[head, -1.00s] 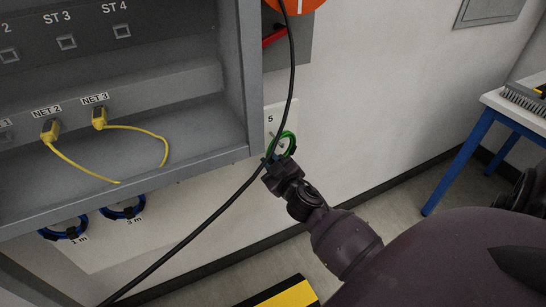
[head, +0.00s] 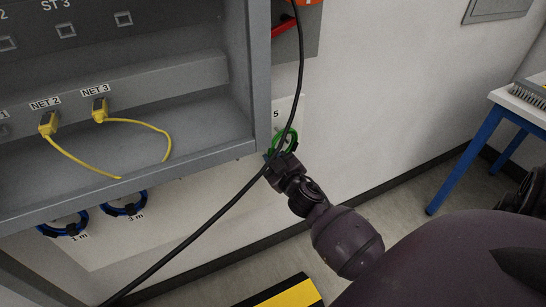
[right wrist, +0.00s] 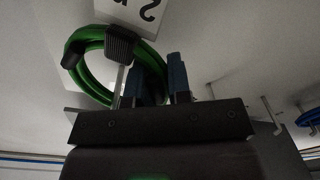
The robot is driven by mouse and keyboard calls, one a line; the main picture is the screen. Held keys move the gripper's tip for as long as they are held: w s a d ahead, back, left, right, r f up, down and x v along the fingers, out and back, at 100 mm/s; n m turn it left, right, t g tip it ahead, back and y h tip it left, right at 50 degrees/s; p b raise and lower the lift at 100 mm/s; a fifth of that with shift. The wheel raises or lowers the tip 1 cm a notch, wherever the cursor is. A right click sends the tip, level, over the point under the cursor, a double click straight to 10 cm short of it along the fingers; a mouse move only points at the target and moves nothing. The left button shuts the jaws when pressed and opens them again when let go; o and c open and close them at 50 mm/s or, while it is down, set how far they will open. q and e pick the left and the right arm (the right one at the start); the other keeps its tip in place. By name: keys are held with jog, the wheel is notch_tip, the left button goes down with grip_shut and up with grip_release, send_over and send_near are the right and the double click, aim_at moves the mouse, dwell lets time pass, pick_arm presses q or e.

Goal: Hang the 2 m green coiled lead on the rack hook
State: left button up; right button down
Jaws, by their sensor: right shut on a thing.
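The green coiled lead (head: 292,138) is a small ring in front of the white panel marked 5, just right of the grey cabinet's lower corner. My right gripper (head: 272,157) is at the ring's lower edge and shut on it. In the right wrist view the green coil (right wrist: 88,78) shows with dark plug ends, at the left of the blue fingertips (right wrist: 163,80). A thin metal hook (right wrist: 119,84) shows beside the fingers, against the coil's opening; I cannot tell whether the coil is around it. My left gripper is not in view.
Blue coils (head: 124,207) hang at the labels 1 m and 3 m. A black cable (head: 222,208) crosses in front of the cabinet (head: 130,160), close to my right gripper. Yellow leads (head: 158,128) loop out of the NET ports. A blue-legged table (head: 468,155) stands at the right.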

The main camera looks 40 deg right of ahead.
dwell(0.3)
jog(key=c, duration=1.1)
grip_release()
jog(key=shift+o, duration=0.6)
jog(key=shift+s, duration=0.1)
jog(key=s+a, duration=0.2)
jog(key=s, duration=0.8)
jog(key=shift+s+p, duration=0.25)
jog(key=shift+p, duration=0.2)
